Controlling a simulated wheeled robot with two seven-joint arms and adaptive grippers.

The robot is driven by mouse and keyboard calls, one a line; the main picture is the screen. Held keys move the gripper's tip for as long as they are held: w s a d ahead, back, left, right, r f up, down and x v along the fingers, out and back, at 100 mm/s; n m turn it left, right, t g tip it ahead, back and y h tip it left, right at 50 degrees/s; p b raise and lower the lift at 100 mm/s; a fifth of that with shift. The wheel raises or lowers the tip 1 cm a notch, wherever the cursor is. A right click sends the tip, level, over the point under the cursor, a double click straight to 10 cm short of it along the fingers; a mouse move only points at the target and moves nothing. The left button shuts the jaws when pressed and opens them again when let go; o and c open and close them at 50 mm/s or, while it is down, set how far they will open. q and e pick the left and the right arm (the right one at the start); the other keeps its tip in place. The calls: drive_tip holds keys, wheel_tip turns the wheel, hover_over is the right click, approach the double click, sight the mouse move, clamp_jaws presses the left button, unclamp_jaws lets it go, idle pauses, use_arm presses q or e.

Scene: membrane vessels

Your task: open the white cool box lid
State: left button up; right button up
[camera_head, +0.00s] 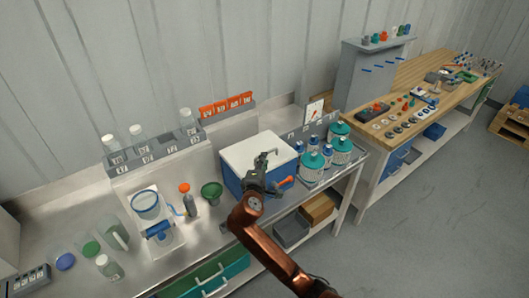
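The cool box (232,183) has a blue body and stands near the front edge of the metal bench. Its white lid (243,150) lies flat on top and looks closed. My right arm comes in from the bottom, and its dark gripper (267,157) is over the front right part of the lid. The gripper hides part of the lid and the box's front. Whether its fingers touch the lid, and how far apart they are, is too small to tell. My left gripper is not in view.
Teal-capped bottles (341,150) stand close at the box's right. An orange-handled item (285,183) is by its front right corner. A green funnel (212,191) and an orange-capped bottle (186,197) stand left. Orange bins (227,105) are behind. A wooden-topped bench (420,110) stands at right.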

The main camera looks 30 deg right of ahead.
sight(258, 150)
drive_tip(key=x, duration=0.4)
drive_tip(key=shift+w+f, duration=0.1)
drive_tip(key=shift+w, duration=0.1)
drive_tip(key=shift+w+d, duration=0.3)
drive_tip(key=shift+d, duration=0.05)
drive_tip(key=shift+w+f, duration=0.1)
drive_tip(key=c, duration=0.4)
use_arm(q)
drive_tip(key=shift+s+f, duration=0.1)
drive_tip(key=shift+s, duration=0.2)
use_arm(e)
clamp_jaws()
